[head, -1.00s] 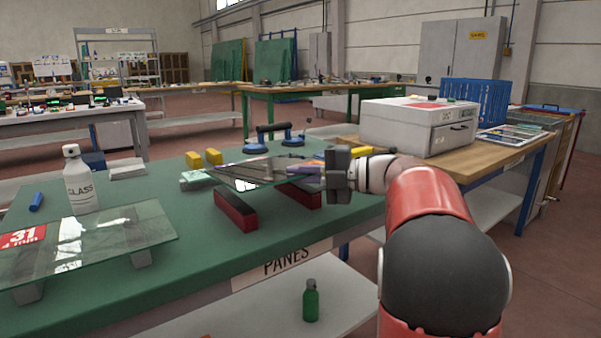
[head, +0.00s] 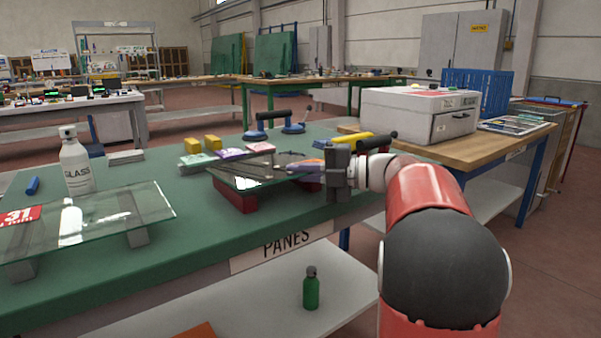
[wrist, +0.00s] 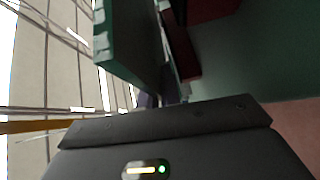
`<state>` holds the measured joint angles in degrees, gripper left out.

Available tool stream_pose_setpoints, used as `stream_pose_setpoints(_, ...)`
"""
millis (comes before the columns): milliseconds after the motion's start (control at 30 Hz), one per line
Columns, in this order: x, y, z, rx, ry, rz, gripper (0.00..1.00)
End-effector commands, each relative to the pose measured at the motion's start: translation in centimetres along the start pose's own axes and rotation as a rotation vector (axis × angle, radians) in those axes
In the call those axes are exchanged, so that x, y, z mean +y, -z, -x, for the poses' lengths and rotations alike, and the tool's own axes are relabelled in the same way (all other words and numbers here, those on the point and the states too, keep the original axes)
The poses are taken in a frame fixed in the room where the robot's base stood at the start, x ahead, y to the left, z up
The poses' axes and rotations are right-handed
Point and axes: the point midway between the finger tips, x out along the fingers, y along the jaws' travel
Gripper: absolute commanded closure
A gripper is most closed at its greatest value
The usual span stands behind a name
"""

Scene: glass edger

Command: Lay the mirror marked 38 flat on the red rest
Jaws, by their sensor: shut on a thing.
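A mirror pane (head: 255,178) is held by one edge in my gripper (head: 328,172). The gripper is shut on it at its right side. The pane looks close to level, over the red rest (head: 237,198), a pair of dark red bars on the green bench. From the head view I cannot tell whether it touches the bars. The pane hides most of the rest, and no number can be read on it. In the wrist view my dark gripper body fills the bottom, with a red bar (wrist: 180,48) above it.
Left on the bench are a pane marked 31 (head: 100,215) on grey supports and a GLASS bottle (head: 75,165). Behind the rest are yellow blocks (head: 203,144), coloured pads (head: 245,150) and a blue-cupped lifter (head: 272,128). A white machine (head: 415,115) stands at right.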

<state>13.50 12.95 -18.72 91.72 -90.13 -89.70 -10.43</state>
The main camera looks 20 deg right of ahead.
Motion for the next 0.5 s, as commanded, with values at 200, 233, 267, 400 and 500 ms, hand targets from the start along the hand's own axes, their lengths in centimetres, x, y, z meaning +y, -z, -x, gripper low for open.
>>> stream_pose_setpoints(200, 0.12, 0.04, 0.01, 0.0, -0.003, 0.004, 1.0)
stream_pose_setpoints(233, 0.08, 0.04, 0.01, 0.0, -0.003, 0.004, 1.0)
stream_pose_setpoints(267, 0.04, 0.04, 0.01, 0.0, -0.003, 0.004, 1.0)
stream_pose_setpoints(400, -0.17, 0.03, -0.01, 0.0, -0.003, 0.004, 1.0)
stream_pose_setpoints(500, -0.3, 0.02, -0.02, 0.0, -0.003, 0.004, 1.0)
